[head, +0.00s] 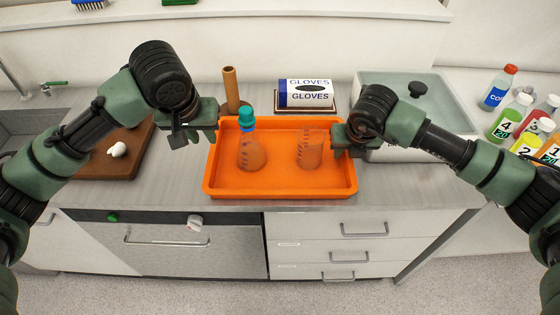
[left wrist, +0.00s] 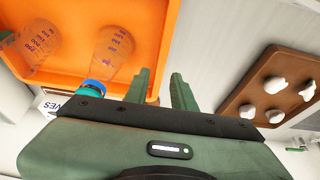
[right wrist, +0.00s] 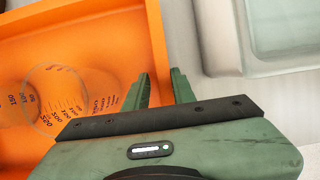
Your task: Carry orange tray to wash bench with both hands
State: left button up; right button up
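The orange tray (head: 280,188) is level on or just over the grey counter. It holds a flask with a teal cap (head: 249,148) on the left and an open clear beaker (head: 309,150) on the right. My left gripper (head: 214,124) is at the tray's left rim; in the left wrist view its fingers (left wrist: 160,82) sit close on both sides of the rim. My right gripper (head: 334,132) is at the right rim, with its fingers (right wrist: 160,80) likewise close around it. Both look shut on the rim; finger contact is partly hidden.
A brown board (head: 122,165) with white lumps lies left, near the sink (head: 30,125). A gloves box (head: 306,93) and a brown upright cylinder (head: 231,88) stand behind the tray. A lidded glass container (head: 440,100) is at right, with several bottles (head: 505,122) beyond.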

jog(key=v, duration=1.1)
jog(key=shift+r, duration=0.3)
jog(key=shift+s, duration=0.15)
